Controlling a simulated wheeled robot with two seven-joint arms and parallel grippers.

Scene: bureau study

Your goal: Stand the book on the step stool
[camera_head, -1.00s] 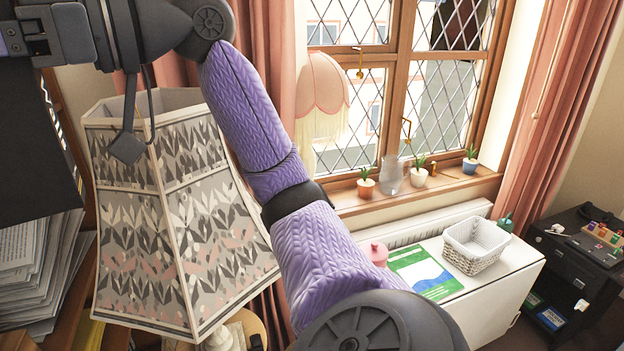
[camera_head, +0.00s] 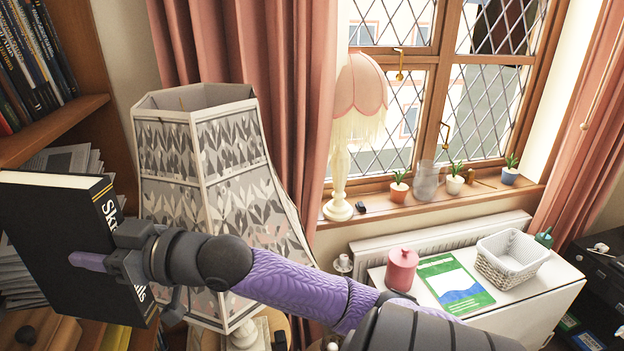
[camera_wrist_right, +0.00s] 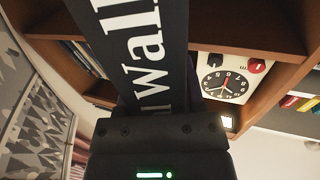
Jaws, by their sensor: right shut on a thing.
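A thick black book (camera_head: 50,240) with white spine lettering is at the left of the head view, upright and slightly tilted. My right gripper (camera_head: 112,264) is shut on it, with fingers across its cover and spine side. In the right wrist view the book (camera_wrist_right: 140,50) rises from the gripper (camera_wrist_right: 158,118), its large white letters showing. The book is in front of the shelves. I cannot make out the step stool in either view. My left gripper is not in view.
A tall patterned lampshade (camera_head: 205,165) stands close beside my right gripper and arm. A wooden bookcase (camera_head: 60,125) with books and papers is behind the book. A white cabinet (camera_head: 535,292) carries a basket (camera_head: 511,262) and a red canister (camera_head: 401,270). The wrist view shows a clock (camera_wrist_right: 226,86).

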